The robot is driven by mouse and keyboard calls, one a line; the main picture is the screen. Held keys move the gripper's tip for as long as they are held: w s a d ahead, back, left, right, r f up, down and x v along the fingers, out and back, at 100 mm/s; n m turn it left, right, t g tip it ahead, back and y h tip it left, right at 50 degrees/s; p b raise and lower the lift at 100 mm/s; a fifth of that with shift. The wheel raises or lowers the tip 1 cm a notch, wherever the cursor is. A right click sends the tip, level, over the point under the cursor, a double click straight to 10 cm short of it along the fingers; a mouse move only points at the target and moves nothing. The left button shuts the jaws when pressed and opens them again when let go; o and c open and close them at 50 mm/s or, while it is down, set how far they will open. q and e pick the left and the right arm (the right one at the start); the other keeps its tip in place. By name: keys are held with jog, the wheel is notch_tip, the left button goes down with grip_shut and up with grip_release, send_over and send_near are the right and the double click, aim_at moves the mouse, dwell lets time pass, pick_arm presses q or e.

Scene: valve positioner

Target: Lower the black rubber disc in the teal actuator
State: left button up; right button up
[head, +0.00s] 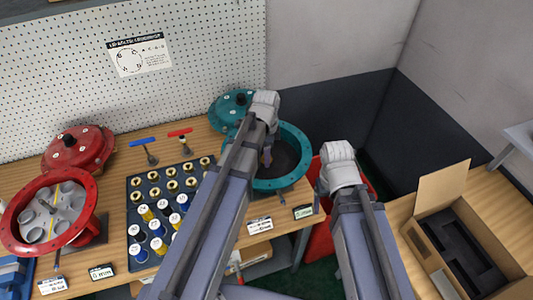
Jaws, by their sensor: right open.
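The teal actuator (296,138) is an open round housing with a bolted rim at the right end of the wooden bench. Dark material (287,156) shows inside its ring; I cannot tell whether this is the black rubber disc or the shaded interior. My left gripper (266,157) points down over the left part of the teal housing. Its forearm hides the left rim, and I cannot tell whether its jaws hold anything. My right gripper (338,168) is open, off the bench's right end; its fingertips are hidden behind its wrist.
A teal cover (230,108) lies behind the teal housing. A red housing (93,213) and red cover (75,148) stand at left. A dark tray (134,190) holds several capped cylinders. An open cardboard box (457,180) is at right.

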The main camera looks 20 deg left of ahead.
pick_arm(q)
jog(key=shift+o, duration=0.8)
notch_tip(320, 180, up, 8)
jog(key=p, duration=0.8)
jog(key=shift+f, duration=0.1)
